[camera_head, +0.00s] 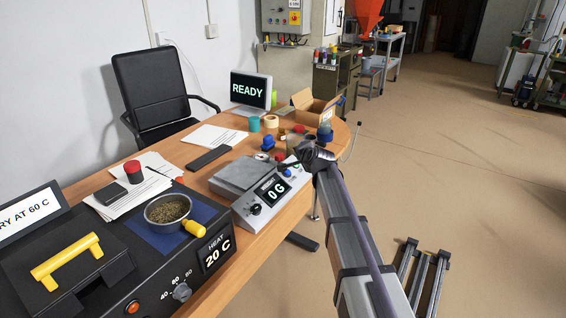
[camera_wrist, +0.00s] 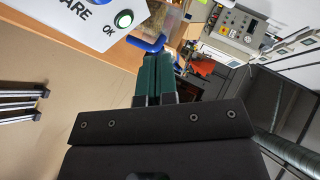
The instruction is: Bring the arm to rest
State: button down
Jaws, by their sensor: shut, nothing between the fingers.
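My arm reaches from the lower right of the head view up to the table's right edge, where my gripper (camera_head: 314,154) shows as a small dark shape beside the scale. In the wrist view the two green fingers of my gripper (camera_wrist: 159,60) lie side by side, shut with nothing between them. A blue object shows close to the fingertips; I cannot tell whether they touch. The scale (camera_head: 272,190), reading 0 G, stands to the left of my gripper in the head view. Its white front with a green OK button (camera_wrist: 124,18) is at the upper left of the wrist view.
A heater box (camera_head: 215,254) reading 20 C carries a pan of granules (camera_head: 167,209) with a yellow handle. A READY monitor (camera_head: 251,91), an open carton (camera_head: 316,106) and small containers stand farther back. A chair (camera_head: 152,88) is behind the table. Floor (camera_head: 460,160) at right is largely free.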

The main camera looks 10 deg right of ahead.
jog(key=s+f+n+g+h, duration=0.1)
jog(key=s+f+n+g, duration=0.25)
jog(key=s, duration=0.95)
jog(key=s+a+f+n+g, duration=0.1)
jog(key=s+f+n+g, duration=0.3)
jog(key=s, duration=0.9)
jog(key=s+f+n+g+h, duration=0.15)
jog(key=s+n+g, duration=0.3)
jog(key=s, duration=0.75)
jog(key=s+r+p, duration=0.3)
jog(key=r+p, duration=0.9)
jog(key=p, duration=0.1)
jog(key=shift+a+g, duration=0.25)
jog(key=shift+g, duration=0.15)
